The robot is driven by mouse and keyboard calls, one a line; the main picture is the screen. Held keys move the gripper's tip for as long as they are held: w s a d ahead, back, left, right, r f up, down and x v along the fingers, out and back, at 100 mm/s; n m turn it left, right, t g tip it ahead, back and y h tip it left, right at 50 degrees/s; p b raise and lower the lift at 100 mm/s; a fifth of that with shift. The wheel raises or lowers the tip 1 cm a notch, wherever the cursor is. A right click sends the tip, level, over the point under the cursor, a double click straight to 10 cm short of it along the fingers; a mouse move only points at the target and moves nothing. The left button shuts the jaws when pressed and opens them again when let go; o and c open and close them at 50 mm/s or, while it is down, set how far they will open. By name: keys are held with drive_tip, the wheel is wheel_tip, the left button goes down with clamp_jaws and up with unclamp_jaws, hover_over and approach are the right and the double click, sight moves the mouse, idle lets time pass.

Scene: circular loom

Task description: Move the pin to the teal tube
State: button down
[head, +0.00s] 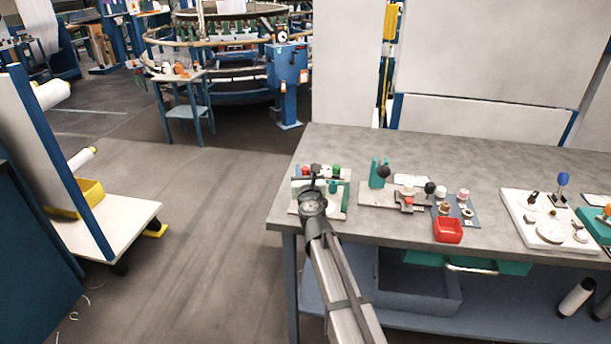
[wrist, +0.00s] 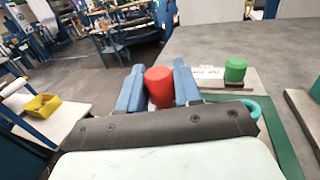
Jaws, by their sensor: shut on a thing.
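My gripper (head: 316,176) is over a small board (head: 344,207) at the left end of the grey table. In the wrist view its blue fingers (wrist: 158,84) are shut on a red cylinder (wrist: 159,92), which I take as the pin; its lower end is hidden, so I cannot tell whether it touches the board. The red top (head: 305,169) also shows in the head view. A teal rounded piece (wrist: 254,108), probably the teal tube, is to the right of the gripper, partly hidden by it. It also shows in the head view (head: 333,186).
To the right are a teal block (head: 376,174) on another board, a red bin (head: 448,230) and a white board (head: 550,230). The table's left edge is close to the gripper.

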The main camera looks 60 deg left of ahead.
drive_tip(key=shift+r, duration=0.1)
drive_tip(key=shift+r, duration=0.35)
drive_tip(key=shift+r, duration=0.25)
drive_tip(key=shift+r, duration=2.05)
